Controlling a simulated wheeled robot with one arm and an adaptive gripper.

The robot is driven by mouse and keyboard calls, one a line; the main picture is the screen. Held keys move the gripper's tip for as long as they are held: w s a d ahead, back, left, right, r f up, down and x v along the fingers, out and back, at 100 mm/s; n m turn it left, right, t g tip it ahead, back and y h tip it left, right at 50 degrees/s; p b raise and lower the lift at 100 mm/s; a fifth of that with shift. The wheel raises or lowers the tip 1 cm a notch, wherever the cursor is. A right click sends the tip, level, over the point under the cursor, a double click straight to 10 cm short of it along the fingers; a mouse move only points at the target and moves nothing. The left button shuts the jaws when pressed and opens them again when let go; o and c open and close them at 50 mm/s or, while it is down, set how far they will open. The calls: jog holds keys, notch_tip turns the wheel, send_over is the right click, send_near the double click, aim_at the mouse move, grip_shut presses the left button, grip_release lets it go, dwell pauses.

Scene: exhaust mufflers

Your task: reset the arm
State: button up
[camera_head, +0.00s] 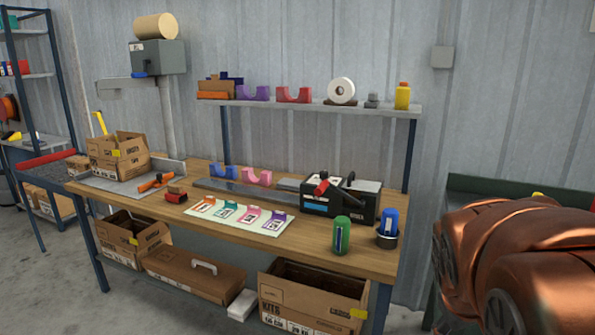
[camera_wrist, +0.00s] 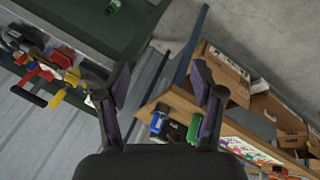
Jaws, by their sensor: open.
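My gripper (camera_wrist: 160,105) shows in the wrist view with its two dark fingers spread wide and nothing between them. It hangs in free space, and the wooden workbench (camera_wrist: 240,122) shows beyond the right finger, tilted in that view. In the head view my gripper is out of sight. A copper-coloured part of my own arm fills the lower right corner there, in front of a dark green bench.
More cardboard boxes (camera_head: 300,292) sit below.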

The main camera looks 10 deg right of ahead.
jog(key=s+a+g+y+p, duration=0.1)
jog(key=s+a+p, duration=0.1)
jog(key=a, duration=0.4)
jog(key=s+a+g+y+p, duration=0.1)
jog(key=s+a+y+p, duration=0.1)
jog(key=s+a, duration=0.3)
jog(key=shift+a+f, duration=0.35)
jog(key=shift+a, duration=0.05)
jog(key=s+a+g, duration=0.1)
jog(key=s+a, duration=0.1)
jog(key=s+a+y+p, duration=0.1)
jog(key=s+a, duration=0.1)
jog(key=s+a+g, duration=0.1)
jog(key=s+a, duration=0.1)
jog(key=s, duration=0.1)
jog(key=shift+f+n+g+y+p, duration=0.1)
jog(key=shift+n+g+y+p, duration=0.2)
jog(key=shift+p, duration=0.1)
jog(key=shift+c, duration=0.2)
